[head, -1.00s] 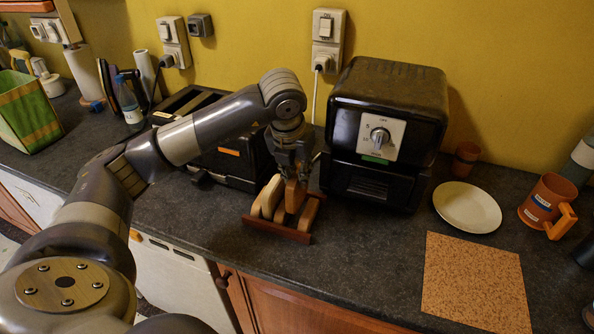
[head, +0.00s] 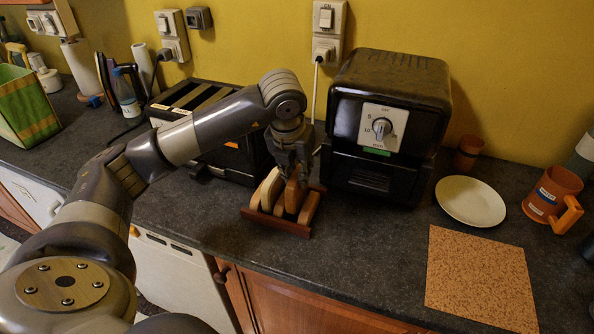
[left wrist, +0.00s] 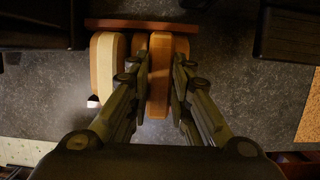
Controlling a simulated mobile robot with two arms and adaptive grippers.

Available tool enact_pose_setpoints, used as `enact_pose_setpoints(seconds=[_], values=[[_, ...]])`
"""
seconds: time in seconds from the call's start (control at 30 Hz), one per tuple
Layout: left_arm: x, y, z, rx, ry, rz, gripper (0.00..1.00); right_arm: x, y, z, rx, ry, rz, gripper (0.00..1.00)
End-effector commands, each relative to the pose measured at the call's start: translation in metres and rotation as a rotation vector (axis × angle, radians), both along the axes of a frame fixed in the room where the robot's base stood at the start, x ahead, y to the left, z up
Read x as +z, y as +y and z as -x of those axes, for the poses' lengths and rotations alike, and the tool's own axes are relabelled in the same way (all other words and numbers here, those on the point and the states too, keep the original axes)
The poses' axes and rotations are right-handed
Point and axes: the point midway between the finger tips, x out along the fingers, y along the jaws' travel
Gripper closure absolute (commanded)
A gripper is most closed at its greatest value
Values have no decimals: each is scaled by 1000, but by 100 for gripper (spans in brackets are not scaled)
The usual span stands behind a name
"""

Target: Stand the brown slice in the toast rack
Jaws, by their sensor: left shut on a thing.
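The toast rack (head: 277,224) is a reddish-brown wooden stand on the dark counter, in front of the toaster and the black oven. Several slices stand in it; a pale slice (head: 270,188) is at the left and an orange-tan one (head: 310,208) at the right. My left gripper (head: 293,178) is shut on the brown slice (head: 293,197), which is upright among the others in the rack. In the left wrist view the brown slice (left wrist: 160,75) shows between my fingers, with the rack's rail (left wrist: 140,24) beyond. Whether its lower edge touches the rack base is hidden. My right gripper is not in view.
A black oven (head: 390,110) stands close to the right of the rack, and a black toaster (head: 215,150) is behind-left. A white plate (head: 470,201), cork mat (head: 480,278) and orange mug (head: 550,196) are farther right. Counter in front of the oven is clear.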

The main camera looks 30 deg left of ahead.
Motion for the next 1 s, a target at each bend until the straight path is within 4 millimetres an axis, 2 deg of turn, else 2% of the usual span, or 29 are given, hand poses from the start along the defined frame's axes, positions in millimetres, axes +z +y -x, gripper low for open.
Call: enact_pose_setpoints(seconds=[1.0], values=[[-27,0,0,0,0,0,100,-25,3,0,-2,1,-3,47]])
